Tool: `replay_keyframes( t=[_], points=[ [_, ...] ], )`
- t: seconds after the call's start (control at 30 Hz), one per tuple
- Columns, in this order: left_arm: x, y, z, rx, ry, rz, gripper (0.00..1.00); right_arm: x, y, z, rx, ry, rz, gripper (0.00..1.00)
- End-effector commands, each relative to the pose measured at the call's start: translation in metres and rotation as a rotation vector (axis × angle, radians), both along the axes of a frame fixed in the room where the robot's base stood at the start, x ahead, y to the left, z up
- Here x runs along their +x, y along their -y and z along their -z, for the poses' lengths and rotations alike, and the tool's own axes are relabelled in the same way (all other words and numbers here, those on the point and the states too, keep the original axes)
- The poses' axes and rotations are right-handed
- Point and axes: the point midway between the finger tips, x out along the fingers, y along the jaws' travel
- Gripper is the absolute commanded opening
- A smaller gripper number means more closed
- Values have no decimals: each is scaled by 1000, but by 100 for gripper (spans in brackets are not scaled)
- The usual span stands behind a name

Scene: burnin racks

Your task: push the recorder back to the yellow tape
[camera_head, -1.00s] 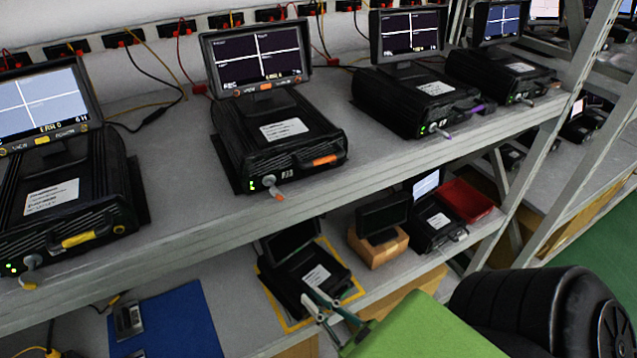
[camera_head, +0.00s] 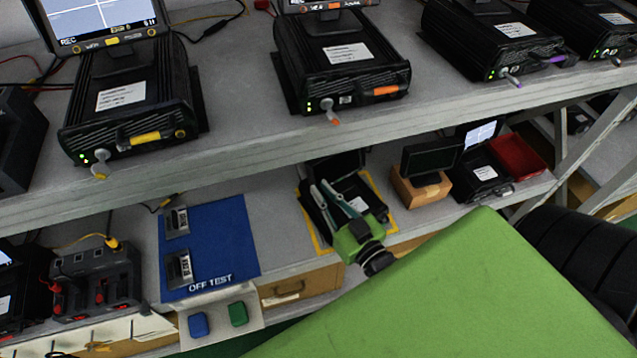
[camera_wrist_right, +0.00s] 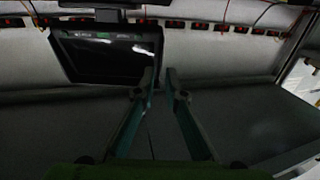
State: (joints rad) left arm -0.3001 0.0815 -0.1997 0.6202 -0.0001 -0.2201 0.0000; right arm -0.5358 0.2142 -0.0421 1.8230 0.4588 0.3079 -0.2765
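A black recorder with a raised dark screen and a white label (camera_head: 363,182) stands on the lower shelf. Yellow tape (camera_head: 386,202) shows on the shelf to its left and right. My right gripper (camera_head: 318,186) covers part of the recorder's body, so its front edge against the tape is hidden. The two fingers point toward the back of the shelf. In the right wrist view, a dark screen (camera_wrist_right: 108,52) is ahead and left of the fingertips (camera_wrist_right: 160,74). The tips are a little apart with nothing between them. I cannot tell whether they touch the recorder. My left gripper is not in view.
The upper shelf (camera_head: 250,130) with several recorders overhangs the back. A blue mat (camera_head: 225,235) lies left of the tape. A small monitor on a cardboard box (camera_head: 420,190), another recorder (camera_head: 487,175) and a red tray (camera_head: 517,155) stand to the right.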

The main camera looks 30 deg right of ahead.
Motion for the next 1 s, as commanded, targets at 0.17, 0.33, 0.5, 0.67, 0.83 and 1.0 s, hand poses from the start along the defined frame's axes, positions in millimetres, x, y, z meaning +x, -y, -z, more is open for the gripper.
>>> replay_keyframes(
  t=[0.17,0.33,0.5,0.67,0.83,1.0],
  points=[
    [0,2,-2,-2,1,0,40,19,-1,0,-1,1,0,11],
    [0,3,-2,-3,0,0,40,25,-1,0,-1,0,0,11],
    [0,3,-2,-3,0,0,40,25,-1,1,-1,-1,0,11],
    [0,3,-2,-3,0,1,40,25,0,0,-1,0,0,0],
    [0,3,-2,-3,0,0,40,25,0,0,-1,0,0,0],
    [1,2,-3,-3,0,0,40,26,0,0,-1,0,0,0]
  ],
)
